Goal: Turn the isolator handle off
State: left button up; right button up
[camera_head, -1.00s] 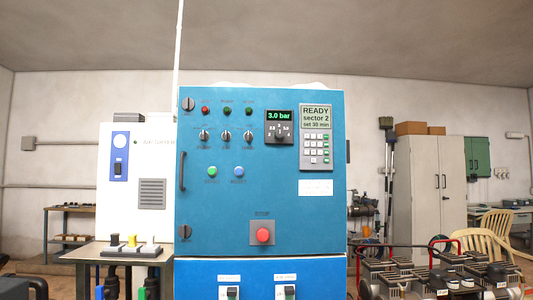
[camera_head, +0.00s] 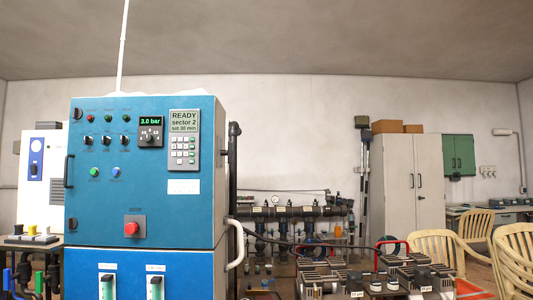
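A blue control cabinet (camera_head: 140,218) stands at the left, its front and right side both showing. I cannot tell which of these, if either, is the isolator handle. The upper door has a row of small black selector knobs (camera_head: 107,140) and a red push button (camera_head: 131,229) on a grey plate. Neither of my grippers is in view.
A dark pipe and a white curved pipe (camera_head: 237,243) run along the cabinet's right side. Behind stands a manifold with black valves (camera_head: 290,212). Plastic chairs (camera_head: 438,245) and a grey locker (camera_head: 405,185) stand farther right.

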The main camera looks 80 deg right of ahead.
aim_at(229, 152)
jog(key=k, duration=0.45)
jog(key=z, duration=2.25)
jog(key=i, duration=0.5)
jog(key=u, duration=0.6)
jog(key=k, duration=0.65)
jog(key=z, duration=0.05)
jog(key=i, duration=0.5)
jog(key=z, duration=0.75)
jog(key=i, duration=0.8)
jog(key=u, duration=0.25)
